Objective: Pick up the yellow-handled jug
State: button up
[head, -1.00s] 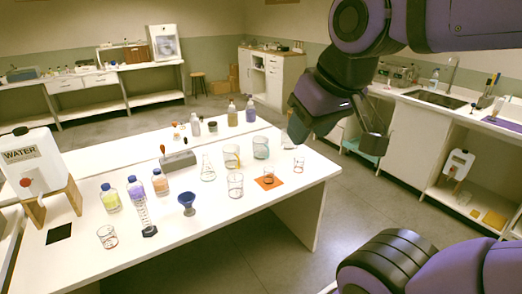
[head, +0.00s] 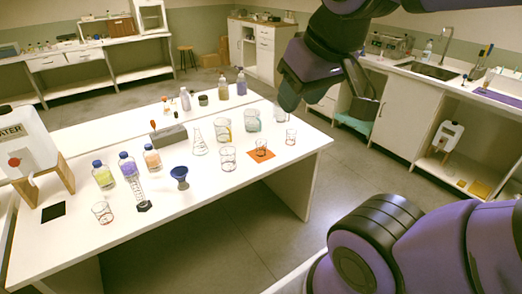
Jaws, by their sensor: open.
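A clear glass jug with a yellowish handle (head: 223,131) stands upright on the white table (head: 240,208), toward its back right. A similar jug with a bluish tint (head: 252,120) stands just to its right and slightly farther back. My gripper (head: 364,108) hangs at the upper right, beyond the table's right edge in the picture. It is open and empty, and well apart from the jug. Its fingers are small and dark here.
Nearby stand a flask (head: 199,142), beakers (head: 228,158), a beaker on an orange mat (head: 262,148), a blue funnel (head: 180,176) and several bottles (head: 103,174). A water container (head: 22,148) stands at left. Floor is clear right of the table.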

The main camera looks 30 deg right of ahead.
aim_at(223, 127)
jog(key=i+l+u, duration=0.25)
jog(key=l+u, duration=0.15)
jog(key=l, duration=0.5)
jog(key=i+l+u, duration=0.15)
jog(key=l+u, duration=0.2)
jog(key=l, duration=0.65)
jog(key=l+u, duration=0.4)
jog(key=l, duration=0.6)
